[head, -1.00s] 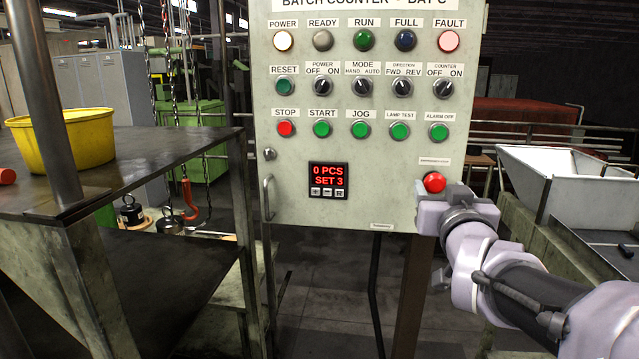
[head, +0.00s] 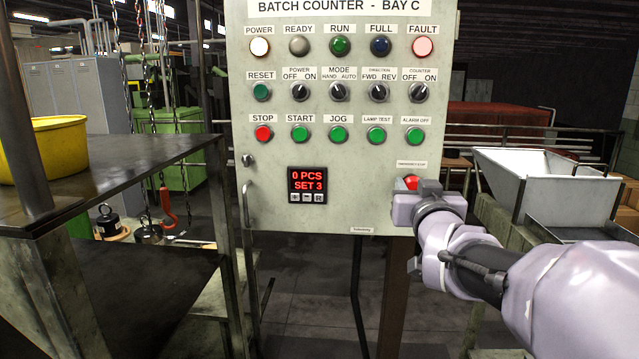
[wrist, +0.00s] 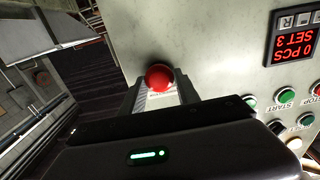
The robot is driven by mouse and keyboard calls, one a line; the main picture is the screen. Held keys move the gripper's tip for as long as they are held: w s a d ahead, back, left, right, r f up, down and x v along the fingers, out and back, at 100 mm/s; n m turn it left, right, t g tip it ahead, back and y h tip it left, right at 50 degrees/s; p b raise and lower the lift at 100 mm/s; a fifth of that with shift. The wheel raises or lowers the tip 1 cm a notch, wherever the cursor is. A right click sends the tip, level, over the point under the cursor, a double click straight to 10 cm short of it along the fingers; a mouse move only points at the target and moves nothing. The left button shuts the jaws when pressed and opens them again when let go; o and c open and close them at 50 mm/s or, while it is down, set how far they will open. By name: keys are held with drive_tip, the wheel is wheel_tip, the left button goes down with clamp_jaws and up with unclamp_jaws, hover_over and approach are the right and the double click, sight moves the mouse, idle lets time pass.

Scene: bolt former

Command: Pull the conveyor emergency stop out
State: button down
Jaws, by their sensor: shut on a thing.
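The red emergency stop button (head: 411,182) is at the lower right of the grey control panel (head: 340,215), under a small label (head: 411,164). My gripper (head: 420,190) is at the button and covers its lower part in the head view. In the wrist view the round red knob (wrist: 159,78) sits between the two fingers of my gripper (wrist: 160,90), which are shut on it. Whether the knob is pressed in or out cannot be told.
The panel carries lamps, switches and buttons, with a red STOP button (head: 263,134) at left and a display (head: 307,185) reading 0 PCS, SET 3. A white hopper (head: 545,180) stands at right. A dark table (head: 110,160) with a yellow tub (head: 45,148) stands at left.

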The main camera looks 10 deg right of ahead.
drive_tip(key=shift+s+a+b, duration=0.1)
drive_tip(key=shift+s+b, duration=0.2)
drive_tip(key=shift+b, duration=0.6)
drive_tip(key=c, duration=0.9)
unclamp_jaws()
drive_tip(key=shift+s, duration=0.1)
drive_tip(key=p+v, duration=0.2)
drive_tip(key=v, duration=1.5)
drive_tip(key=shift+s+a+p, duration=0.1)
drive_tip(key=shift+s+p, duration=0.1)
drive_tip(key=shift+p, duration=0.15)
drive_tip(key=shift+r, duration=0.1)
